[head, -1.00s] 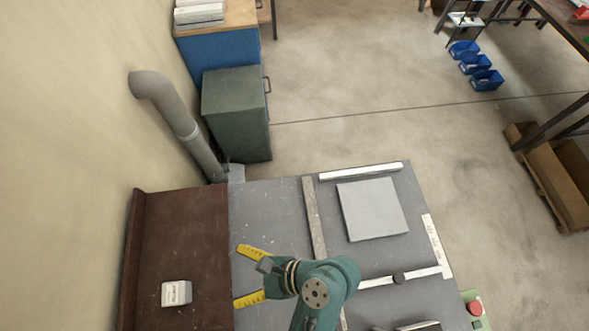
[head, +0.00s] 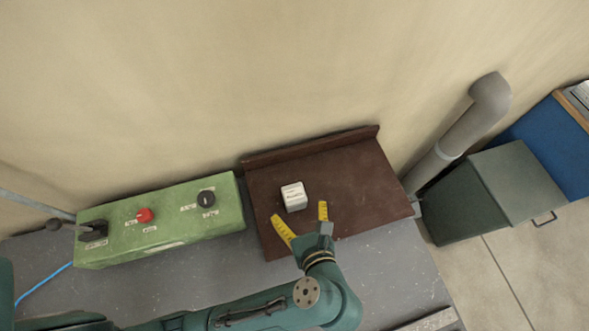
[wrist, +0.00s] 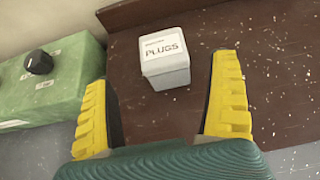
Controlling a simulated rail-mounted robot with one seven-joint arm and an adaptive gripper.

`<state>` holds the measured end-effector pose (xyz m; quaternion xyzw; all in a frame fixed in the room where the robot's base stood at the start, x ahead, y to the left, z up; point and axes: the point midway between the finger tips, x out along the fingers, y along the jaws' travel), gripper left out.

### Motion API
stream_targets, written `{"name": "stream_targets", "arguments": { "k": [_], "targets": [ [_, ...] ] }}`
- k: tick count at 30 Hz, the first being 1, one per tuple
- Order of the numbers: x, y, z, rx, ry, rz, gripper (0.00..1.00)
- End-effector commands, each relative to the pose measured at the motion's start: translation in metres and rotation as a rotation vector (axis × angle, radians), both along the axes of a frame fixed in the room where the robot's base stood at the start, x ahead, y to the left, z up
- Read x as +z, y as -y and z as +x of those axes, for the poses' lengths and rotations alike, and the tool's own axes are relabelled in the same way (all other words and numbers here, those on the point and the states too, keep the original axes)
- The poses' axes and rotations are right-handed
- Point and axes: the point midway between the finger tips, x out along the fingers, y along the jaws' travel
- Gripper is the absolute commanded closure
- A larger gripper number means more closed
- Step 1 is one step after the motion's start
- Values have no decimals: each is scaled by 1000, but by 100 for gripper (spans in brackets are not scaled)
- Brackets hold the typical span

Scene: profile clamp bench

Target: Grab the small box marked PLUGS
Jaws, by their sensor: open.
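The small white-grey box marked PLUGS (wrist: 165,62) stands upright on the dark brown board in the wrist view. It lies just ahead of and between my yellow fingers. In the head view the same box (head: 294,196) sits on the brown board (head: 350,190), left of its middle. My gripper (head: 303,223) has its two yellow fingers spread, one toward each side of the box's near side. In the wrist view my gripper (wrist: 165,110) is open and empty, with bare board between the fingers. The fingers do not touch the box.
A green control box (head: 160,220) with a red button and black knobs stands left of the board. A raised lip (head: 310,147) runs along the board's back by the wall. A grey pipe (head: 455,135) and a green cabinet (head: 485,195) are at the right. The board's right part is clear.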

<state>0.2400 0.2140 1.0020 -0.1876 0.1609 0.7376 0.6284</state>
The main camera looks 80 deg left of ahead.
Motion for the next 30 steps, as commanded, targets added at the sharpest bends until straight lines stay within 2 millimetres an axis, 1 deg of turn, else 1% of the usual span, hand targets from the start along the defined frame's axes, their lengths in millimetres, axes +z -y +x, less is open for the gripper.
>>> {"name": "stream_targets", "arguments": {
  "k": [1,5,7,10,13,16,21,22,23,24,29,30],
  "targets": [
    [-5,-7,-2,4,0,0,9],
    [-11,-17,-2,2,2,0,9],
    [-18,-25,-3,5,1,0,9],
    [-29,-41,-3,5,2,0,9],
    [-35,-54,-5,4,1,-1,9],
    [-36,-59,-5,0,1,0,9],
    [-35,-59,-5,-2,1,-1,9],
    [-35,-59,-5,-1,1,-1,12],
    [-35,-59,-5,-1,1,-1,17],
    [-35,-58,-5,0,1,-1,25],
    [-35,-58,-5,0,1,-1,56],
    [-35,-58,-5,0,1,-1,63]
  ]
}}
